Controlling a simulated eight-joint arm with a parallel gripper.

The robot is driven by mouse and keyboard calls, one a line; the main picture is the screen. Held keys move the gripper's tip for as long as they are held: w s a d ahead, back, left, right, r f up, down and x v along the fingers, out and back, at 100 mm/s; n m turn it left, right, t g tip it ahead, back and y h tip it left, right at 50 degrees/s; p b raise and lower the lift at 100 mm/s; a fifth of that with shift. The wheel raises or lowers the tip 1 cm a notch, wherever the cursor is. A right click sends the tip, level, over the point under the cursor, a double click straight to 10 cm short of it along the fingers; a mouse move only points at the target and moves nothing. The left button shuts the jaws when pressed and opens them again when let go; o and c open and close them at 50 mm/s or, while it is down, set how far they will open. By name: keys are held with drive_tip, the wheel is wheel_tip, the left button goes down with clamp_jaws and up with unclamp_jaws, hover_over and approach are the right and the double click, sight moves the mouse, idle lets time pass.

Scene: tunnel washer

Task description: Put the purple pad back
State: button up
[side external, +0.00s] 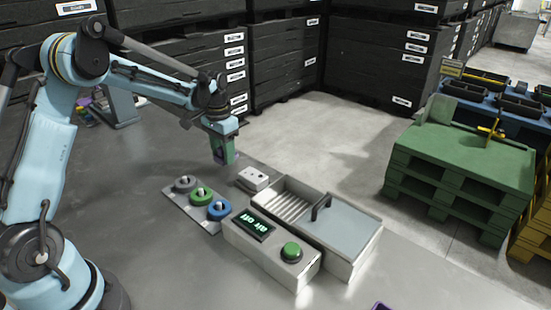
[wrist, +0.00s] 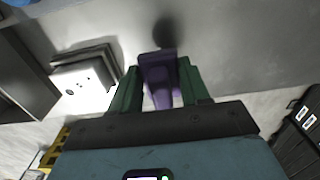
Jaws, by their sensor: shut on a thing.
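My gripper (side external: 224,158) hangs above the grey table, left of and above the small white block. In the wrist view my gripper (wrist: 160,88) has its green fingers closed on a purple pad (wrist: 160,72), which sits between them. In the side view the pad is mostly hidden by the fingers. A purple-edged thing (side external: 380,306) shows at the bottom edge of the side view, mostly cut off, so I cannot tell what it is.
A white block (side external: 253,179) with small holes, a plate with grey, green and blue rings (side external: 201,196), an "air off" box (side external: 272,250) with a green button, and a ribbed tray (side external: 350,250) with a sliding cover stand below. Green pallets (side external: 450,190) stand right.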

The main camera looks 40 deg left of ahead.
drive_tip(key=shift+f, duration=1.5)
drive_tip(key=shift+f, duration=0.1)
drive_tip(key=o, duration=1.1)
wheel_tip(320, 180, up, 12)
drive_tip(key=shift+r, duration=0.15)
drive_tip(key=s+d+r+t, duration=0.3)
drive_tip(key=s+d+r, duration=0.2)
drive_tip(key=s+d, duration=0.25)
drive_tip(key=s+d+f+t, duration=0.3)
drive_tip(key=s+d+t, duration=0.1)
drive_tip(key=s+d, duration=0.3)
drive_tip(key=shift+s+d+f, duration=0.3)
drive_tip(key=shift+s+f, duration=0.1)
drive_tip(key=shift+s, duration=0.45)
